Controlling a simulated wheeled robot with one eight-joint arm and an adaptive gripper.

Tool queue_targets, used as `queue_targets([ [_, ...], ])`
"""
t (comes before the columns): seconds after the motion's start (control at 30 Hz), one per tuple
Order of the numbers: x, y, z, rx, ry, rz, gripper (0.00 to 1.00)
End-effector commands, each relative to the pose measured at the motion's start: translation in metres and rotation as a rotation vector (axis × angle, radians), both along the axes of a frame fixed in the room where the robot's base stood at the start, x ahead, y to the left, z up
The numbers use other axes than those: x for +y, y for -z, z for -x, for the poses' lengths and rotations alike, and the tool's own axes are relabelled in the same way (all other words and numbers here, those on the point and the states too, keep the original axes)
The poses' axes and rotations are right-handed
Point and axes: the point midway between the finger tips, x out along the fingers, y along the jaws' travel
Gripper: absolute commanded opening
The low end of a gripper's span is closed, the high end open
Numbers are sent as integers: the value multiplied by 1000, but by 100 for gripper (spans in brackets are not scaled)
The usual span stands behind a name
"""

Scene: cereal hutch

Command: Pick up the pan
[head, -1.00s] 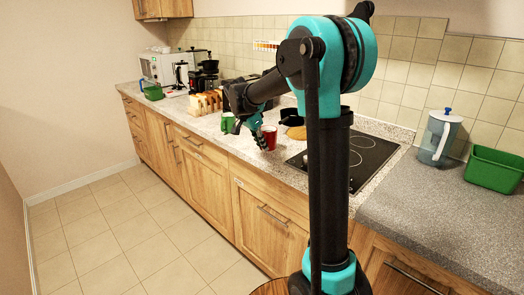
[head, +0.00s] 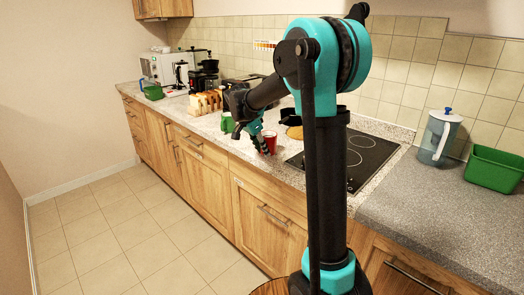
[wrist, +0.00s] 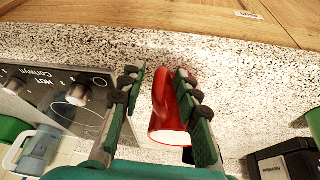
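A dark, pan-like vessel (head: 290,115) stands on the counter behind the red cup, partly hidden by my arm; I take it to be the pan. I cannot make it out surely in the wrist view. My gripper (head: 260,143) is low over the counter at the red cup (head: 270,143), in front of the dark vessel. In the wrist view my gripper (wrist: 160,78) has its fingers spread, with the red cup (wrist: 168,110) between them. A gap shows at the left finger; the right finger is very close to the cup, and contact is unclear.
The black hob (head: 365,158) lies right of the cup. A green mug (head: 227,122) and a rack of toast (head: 206,102) are to the left. A pitcher (head: 438,138) and green bin (head: 494,168) stand at right.

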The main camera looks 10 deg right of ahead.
Motion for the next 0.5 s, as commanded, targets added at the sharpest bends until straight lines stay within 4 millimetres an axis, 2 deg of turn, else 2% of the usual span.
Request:
queue_targets([
  [0.17, 8, -21, 4, 0, -1, 0, 32],
  [0.5, 33, -83, 13, 1, -2, 0, 32],
])
